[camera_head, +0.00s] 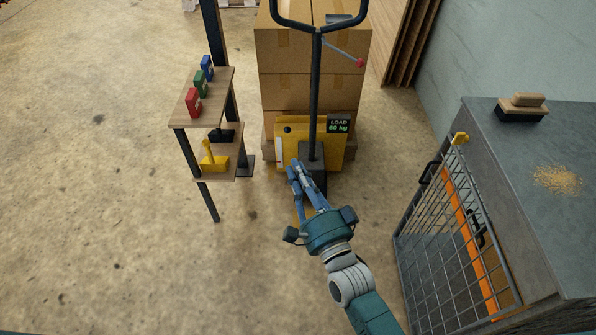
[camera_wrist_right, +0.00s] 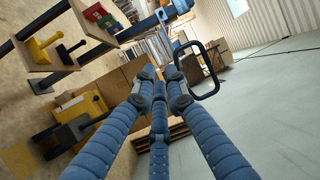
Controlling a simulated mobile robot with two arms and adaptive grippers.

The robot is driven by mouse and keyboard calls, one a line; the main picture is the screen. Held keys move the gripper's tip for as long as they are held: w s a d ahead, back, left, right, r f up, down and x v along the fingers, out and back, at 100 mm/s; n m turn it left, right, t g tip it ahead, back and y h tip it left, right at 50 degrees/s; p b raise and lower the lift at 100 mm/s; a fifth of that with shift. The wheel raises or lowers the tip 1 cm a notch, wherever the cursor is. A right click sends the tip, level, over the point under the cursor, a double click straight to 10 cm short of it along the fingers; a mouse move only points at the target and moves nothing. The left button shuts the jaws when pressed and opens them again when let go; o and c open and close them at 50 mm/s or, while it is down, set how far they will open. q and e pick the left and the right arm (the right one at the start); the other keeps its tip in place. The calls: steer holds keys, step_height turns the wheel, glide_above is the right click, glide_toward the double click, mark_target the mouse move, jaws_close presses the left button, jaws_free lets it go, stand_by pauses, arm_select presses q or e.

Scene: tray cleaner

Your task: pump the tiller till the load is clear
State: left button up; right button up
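The tiller (camera_head: 316,95) is a black upright shaft with a loop handle at the top edge of the head view. The loop (camera_wrist_right: 214,72) also shows in the right wrist view, beside and beyond the fingertips. A thin lever with a red knob (camera_head: 360,63) branches from the shaft. The yellow truck body (camera_head: 290,133) carries a display (camera_head: 339,125) reading LOAD 60 kg. The load is stacked cardboard boxes (camera_head: 285,95); its underside is hidden. My right gripper (camera_head: 295,168) has straight, parted blue fingers, empty, overlapping the tiller's foot in the picture. My left gripper is out of view.
A shelf stand (camera_head: 219,90) with red, green and blue blocks and a yellow item (camera_head: 214,163) stands left. A grey bench (camera_head: 541,220) with a brush (camera_head: 522,107) and crumbs stands right, above a mesh cage (camera_head: 450,245). Open floor lies left and front.

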jaws_close()
steer(key=o, duration=1.3)
jaws_free()
steer(key=v, duration=1.2)
steer(key=shift+f, duration=0.1)
